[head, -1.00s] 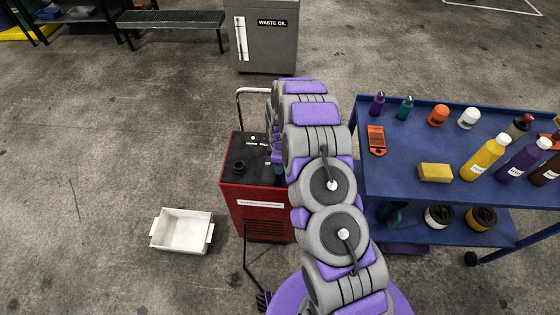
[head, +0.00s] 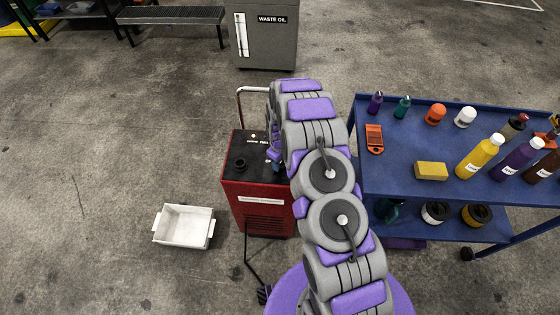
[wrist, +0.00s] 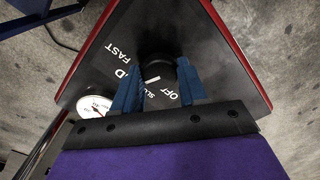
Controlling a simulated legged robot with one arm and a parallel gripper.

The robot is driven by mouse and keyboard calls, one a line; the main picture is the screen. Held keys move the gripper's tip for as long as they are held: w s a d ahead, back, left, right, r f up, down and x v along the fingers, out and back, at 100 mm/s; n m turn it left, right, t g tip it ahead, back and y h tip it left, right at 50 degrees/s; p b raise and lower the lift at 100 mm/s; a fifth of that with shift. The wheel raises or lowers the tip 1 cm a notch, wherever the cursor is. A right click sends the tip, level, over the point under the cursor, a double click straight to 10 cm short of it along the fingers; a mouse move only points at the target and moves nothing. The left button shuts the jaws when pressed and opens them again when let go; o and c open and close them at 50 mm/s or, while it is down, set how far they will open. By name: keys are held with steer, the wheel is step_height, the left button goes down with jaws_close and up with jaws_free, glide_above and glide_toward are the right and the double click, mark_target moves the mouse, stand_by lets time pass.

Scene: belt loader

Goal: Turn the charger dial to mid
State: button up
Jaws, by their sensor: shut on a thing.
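The charger is a red box (head: 258,208) with a black top panel, left of my arm in the head view. In the wrist view the panel (wrist: 215,75) fills the middle, with white labels FAST, a partly hidden one ending in D, SLOW and OFF. The black charger dial (wrist: 158,62) sits between the blue fingers of my gripper (wrist: 158,85), which is shut on it. A white mark on the dial shows near SLOW; its exact setting is hard to tell. In the head view my arm mostly hides the gripper and dial.
A blue cart (head: 400,180) with bottles, a yellow sponge (head: 431,171) and an orange tool (head: 374,138) stands close to the right of my arm. A white tray (head: 184,226) lies on the floor at left. A waste oil bin (head: 265,40) stands behind.

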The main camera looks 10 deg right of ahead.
steer(key=shift+w, duration=0.1)
steer(key=o, duration=1)
steer(key=shift+o, duration=0.2)
step_height(320, 180, up, 17)
steer(key=p, duration=0.1)
steer(key=shift+r+p, duration=0.2)
steer(key=shift+p, duration=0.15)
steer(key=shift+a, duration=0.1)
